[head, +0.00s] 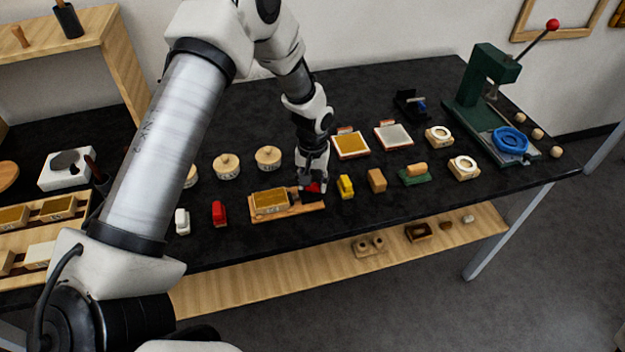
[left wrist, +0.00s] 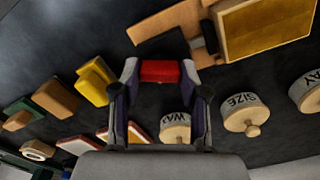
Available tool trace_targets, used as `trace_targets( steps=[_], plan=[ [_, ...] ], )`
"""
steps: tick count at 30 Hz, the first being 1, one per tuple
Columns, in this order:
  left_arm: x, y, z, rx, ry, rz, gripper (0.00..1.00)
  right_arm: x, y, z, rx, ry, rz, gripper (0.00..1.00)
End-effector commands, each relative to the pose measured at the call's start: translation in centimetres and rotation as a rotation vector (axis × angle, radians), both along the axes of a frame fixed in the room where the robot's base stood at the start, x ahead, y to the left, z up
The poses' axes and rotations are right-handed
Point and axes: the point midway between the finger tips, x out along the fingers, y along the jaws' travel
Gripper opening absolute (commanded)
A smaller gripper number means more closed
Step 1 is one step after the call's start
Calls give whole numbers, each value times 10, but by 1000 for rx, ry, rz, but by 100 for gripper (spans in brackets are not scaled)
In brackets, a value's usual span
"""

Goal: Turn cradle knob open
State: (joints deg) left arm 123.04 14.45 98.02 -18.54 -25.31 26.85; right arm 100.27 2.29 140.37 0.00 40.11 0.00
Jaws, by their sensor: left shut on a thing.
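The cradle (head: 287,211) is a light wooden board near the front middle of the black table, with a gold-topped block (head: 270,201) on it. In the left wrist view the gold-topped block (left wrist: 268,28) is at the upper right. My right gripper is not in view.
A yellow block (head: 346,187) and a tan block (head: 377,181) stand close to the right of the cradle. A red block (head: 219,213) stands to its left. Round lidded pots (head: 268,157) and flat trays (head: 351,144) stand behind. A green press (head: 487,90) is at the right.

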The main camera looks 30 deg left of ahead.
Motion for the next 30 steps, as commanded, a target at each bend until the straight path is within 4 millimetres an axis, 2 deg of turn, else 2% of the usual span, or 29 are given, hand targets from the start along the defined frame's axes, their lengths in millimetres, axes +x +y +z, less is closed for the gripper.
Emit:
trace_targets(
  steps=[30],
  plan=[
    [-2,0,-2,-3,4,-927,9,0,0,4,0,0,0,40]
  ],
)
